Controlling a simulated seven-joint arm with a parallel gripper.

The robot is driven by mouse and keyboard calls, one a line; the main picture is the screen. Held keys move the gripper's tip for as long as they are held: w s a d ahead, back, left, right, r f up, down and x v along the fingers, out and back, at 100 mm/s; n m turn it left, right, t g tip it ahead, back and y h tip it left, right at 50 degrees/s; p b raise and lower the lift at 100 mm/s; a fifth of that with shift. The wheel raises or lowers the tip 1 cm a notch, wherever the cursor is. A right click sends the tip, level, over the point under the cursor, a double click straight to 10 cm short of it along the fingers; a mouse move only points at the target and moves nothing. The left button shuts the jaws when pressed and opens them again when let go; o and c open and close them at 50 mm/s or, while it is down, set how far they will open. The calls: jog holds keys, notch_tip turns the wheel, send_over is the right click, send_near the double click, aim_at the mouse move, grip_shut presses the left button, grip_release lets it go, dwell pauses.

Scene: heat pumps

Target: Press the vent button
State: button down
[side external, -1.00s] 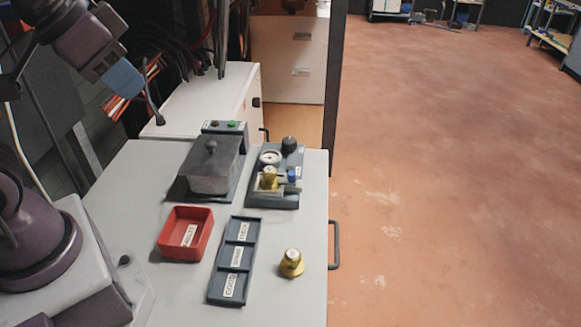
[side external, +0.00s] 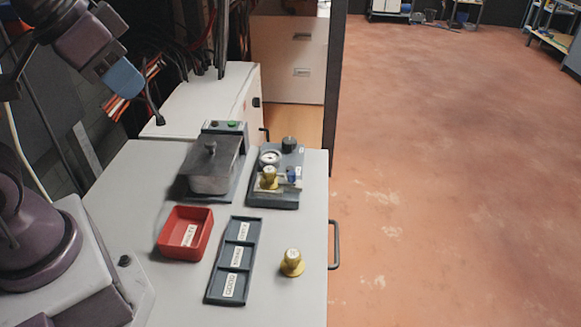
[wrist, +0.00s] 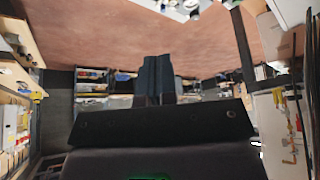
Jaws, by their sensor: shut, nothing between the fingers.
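A grey test fixture (side external: 262,198) sits at the back right of the table in the side external view. It carries a round white-faced gauge (side external: 269,158), a black knob (side external: 289,144), a small blue button (side external: 292,174) and a brass valve (side external: 269,178). Its labels are too small to read, so I cannot tell which control is the vent button. My gripper (wrist: 157,78) shows in the wrist view with its two dark fingers together and empty. My arm is at the upper left of the side external view, well away from the fixture.
Bare table (side external: 282,228) lies between fixture and loose part.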

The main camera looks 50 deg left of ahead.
jog(key=n+t, duration=0.4)
jog(key=n, duration=0.4)
send_over(288, 167)
notch_tip(288, 167, down, 21)
jog(key=shift+r, duration=0.2)
jog(key=shift+f, duration=0.1)
jog(key=shift+f, duration=4.35)
